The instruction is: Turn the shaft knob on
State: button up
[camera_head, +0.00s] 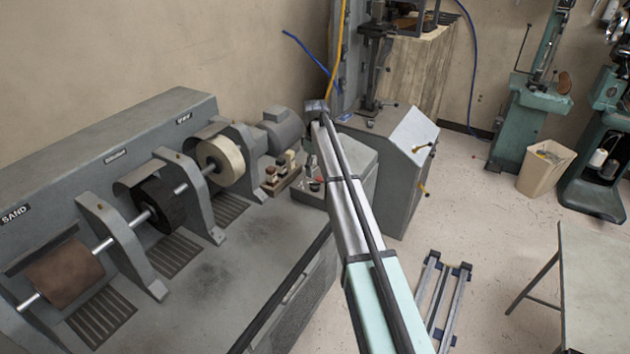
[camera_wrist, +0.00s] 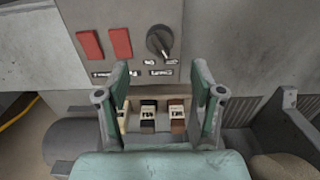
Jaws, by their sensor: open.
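A black rotary knob (camera_wrist: 160,41) sits on a grey panel (camera_wrist: 125,18) in the wrist view, with small labels around it that are too blurred to read. In the head view my arm (camera_head: 345,205) reaches over the right end of the grey finishing machine (camera_head: 110,130). The gripper itself and the knob are hidden there.
Two red buttons (camera_wrist: 105,44) are left of the knob. A motor (camera_head: 282,130), shaft wheels (camera_head: 220,162) and a grey cabinet (camera_head: 385,190) stand close by.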

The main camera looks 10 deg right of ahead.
aim_at(315, 183)
notch_tip(315, 183, down, 8)
jog(key=shift+r+p, duration=0.2)
jog(key=shift+p, duration=0.75)
jog(key=c, duration=1.1)
